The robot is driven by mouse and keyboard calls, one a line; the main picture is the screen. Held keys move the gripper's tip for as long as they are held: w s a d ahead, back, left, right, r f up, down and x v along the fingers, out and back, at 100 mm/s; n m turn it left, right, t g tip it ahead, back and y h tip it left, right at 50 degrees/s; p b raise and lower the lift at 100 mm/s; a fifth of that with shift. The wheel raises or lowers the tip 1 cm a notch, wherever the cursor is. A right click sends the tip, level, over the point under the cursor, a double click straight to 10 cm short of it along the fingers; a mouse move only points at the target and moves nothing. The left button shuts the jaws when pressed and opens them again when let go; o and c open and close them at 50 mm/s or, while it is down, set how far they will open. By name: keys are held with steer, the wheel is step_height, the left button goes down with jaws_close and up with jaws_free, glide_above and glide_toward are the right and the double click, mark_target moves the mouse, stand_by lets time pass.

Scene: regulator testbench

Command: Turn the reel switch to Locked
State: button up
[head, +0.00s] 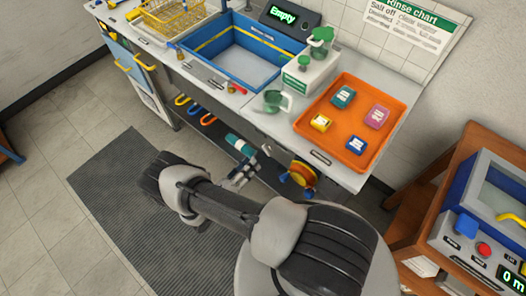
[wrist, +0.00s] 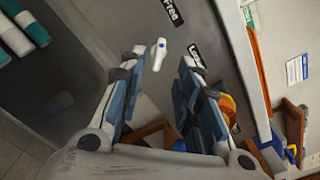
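The reel switch (wrist: 158,54) is a small white lever with a blue dot, on a grey panel in the wrist view. A Free label (wrist: 172,12) and a Locked label (wrist: 197,57), partly covered by my right finger, sit near it. I cannot tell which label the lever points to. My gripper (wrist: 161,61) is open, its fingers on either side of the switch in the picture; contact is not visible. In the head view my gripper (head: 254,161) is at the bench front, left of the orange and yellow reel (head: 301,178). The reel shows partly behind my right finger (wrist: 228,108).
Above is the bench top with an orange tray (head: 330,130) of several coloured blocks, a white box (head: 308,76) and a blue basin (head: 205,62). Teal and white rolls (wrist: 22,32) lie left of the panel. A wooden stand with a machine (head: 480,225) is at the right.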

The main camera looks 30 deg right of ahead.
mark_target(267, 150)
steer(key=x, duration=0.8)
steer(key=shift+d+b, duration=0.2)
steer(key=shift+b, duration=0.1)
jaws_close()
